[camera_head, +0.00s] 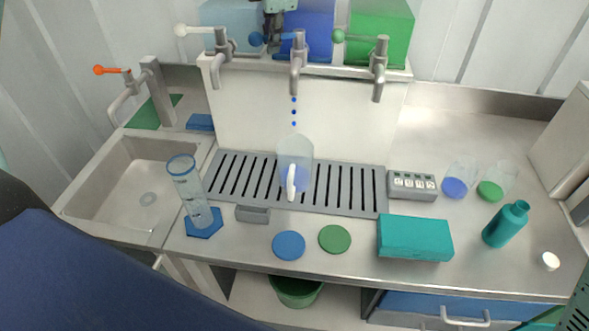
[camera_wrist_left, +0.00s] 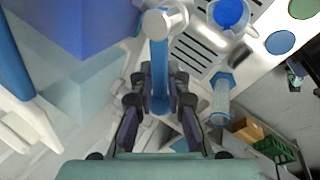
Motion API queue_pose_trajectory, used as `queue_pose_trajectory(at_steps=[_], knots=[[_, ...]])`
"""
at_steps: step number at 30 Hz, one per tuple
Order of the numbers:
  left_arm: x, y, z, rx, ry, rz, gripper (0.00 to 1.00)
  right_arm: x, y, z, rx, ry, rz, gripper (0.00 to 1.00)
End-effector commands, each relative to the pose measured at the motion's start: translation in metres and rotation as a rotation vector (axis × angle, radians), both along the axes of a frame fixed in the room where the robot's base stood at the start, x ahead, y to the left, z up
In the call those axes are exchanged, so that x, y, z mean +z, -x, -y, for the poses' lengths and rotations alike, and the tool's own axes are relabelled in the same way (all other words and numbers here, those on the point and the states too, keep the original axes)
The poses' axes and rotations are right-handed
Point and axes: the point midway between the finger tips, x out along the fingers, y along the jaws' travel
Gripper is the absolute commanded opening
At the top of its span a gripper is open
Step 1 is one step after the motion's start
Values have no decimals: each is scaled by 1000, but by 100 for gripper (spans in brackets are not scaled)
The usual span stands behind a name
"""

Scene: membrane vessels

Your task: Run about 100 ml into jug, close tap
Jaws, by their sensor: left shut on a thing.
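The jug (camera_head: 296,150) is clear with a white handle and stands on the slotted drip tray under the middle tap (camera_head: 297,62). Blue liquid shows in its lower part; I cannot read the volume. Separate blue drops (camera_head: 294,112) fall from the spout towards it. The jug also shows from above in the wrist view (camera_wrist_left: 229,14). My left gripper (camera_head: 277,22) is at the middle tap's blue lever (camera_head: 257,39). In the wrist view the gripper (camera_wrist_left: 160,100) is shut on that lever (camera_wrist_left: 159,68), which points away from the tap body. My right gripper is not in view.
Light blue, blue (camera_head: 310,28) and green (camera_head: 385,30) vessels stand on the ledge. A measuring cylinder (camera_head: 187,185) stands left of the drip tray (camera_head: 345,200), beside the sink (camera_head: 140,190). A timer (camera_head: 412,186), teal box (camera_head: 414,238) and bottle (camera_head: 505,224) stand right.

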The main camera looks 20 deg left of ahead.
Motion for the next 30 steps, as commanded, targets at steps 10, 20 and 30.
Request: queue_pose_trajectory(at_steps=[10, 20, 30], knots=[[-1, 0, 1, -1, 0, -2, 0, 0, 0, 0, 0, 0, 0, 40], [0, -6, -5, -162, 5, -4, 0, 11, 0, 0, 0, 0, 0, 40], [1, -15, -10, -340, 4, -3, 0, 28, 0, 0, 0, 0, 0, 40]])
